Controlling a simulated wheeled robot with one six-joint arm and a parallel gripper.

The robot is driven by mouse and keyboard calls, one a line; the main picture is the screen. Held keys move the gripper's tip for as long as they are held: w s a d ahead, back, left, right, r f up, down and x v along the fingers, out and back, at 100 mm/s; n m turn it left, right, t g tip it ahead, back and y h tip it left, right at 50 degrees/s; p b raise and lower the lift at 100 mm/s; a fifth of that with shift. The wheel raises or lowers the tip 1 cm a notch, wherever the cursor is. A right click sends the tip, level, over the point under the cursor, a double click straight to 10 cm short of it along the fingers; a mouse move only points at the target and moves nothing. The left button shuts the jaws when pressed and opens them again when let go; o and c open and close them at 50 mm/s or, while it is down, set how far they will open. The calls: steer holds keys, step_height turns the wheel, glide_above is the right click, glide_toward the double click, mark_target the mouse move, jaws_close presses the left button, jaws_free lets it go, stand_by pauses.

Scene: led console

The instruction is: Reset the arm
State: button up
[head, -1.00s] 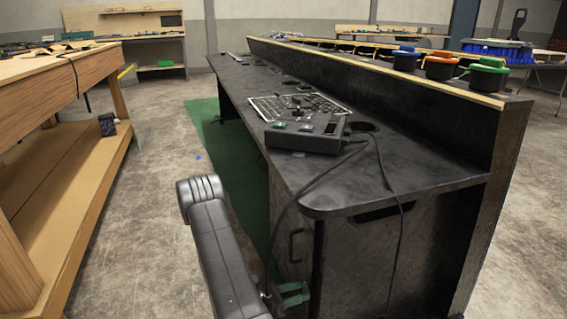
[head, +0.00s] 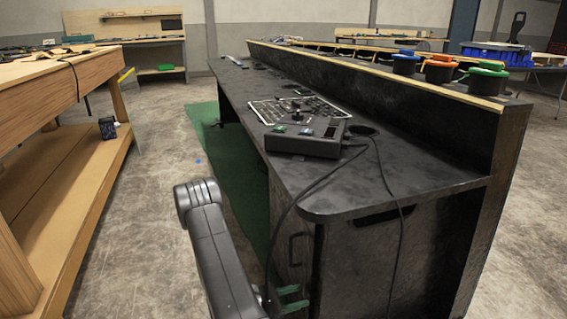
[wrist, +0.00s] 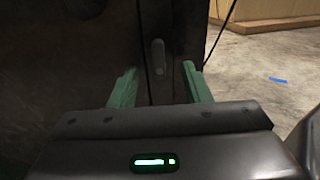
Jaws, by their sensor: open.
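My gripper (wrist: 158,88) is open in the wrist view, its two green fingers spread apart with nothing between them. Beyond the fingers is the dark side of the black console desk, with a small grey handle (wrist: 158,55) on it. In the head view my gripper (head: 292,298) shows low, beside the near end of the console desk (head: 400,185), partly hidden by my dark arm. A black control box (head: 305,138) with small lit buttons sits on the desk top, with a cable running over the near edge.
A wooden workbench (head: 75,150) stands at the left. A button panel (head: 300,108) lies on the desk. A green mat (head: 235,165) lies on the floor, and the aisle between bench and desk is clear.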

steer(key=v, duration=0.5)
steer(key=shift+w+d+n+p, duration=0.25)
steer(key=shift+d+n+p, duration=0.5)
steer(key=shift+n, duration=1.2)
steer(key=shift+w+d+n+p, duration=0.3)
steer(key=shift+d+n+p, duration=0.45)
steer(key=shift+n, duration=1.15)
steer(key=shift+w+d+n+p, duration=0.35)
steer(key=shift+d+n, duration=0.7)
steer(key=shift+n, duration=0.9)
steer(key=shift+s, duration=0.1)
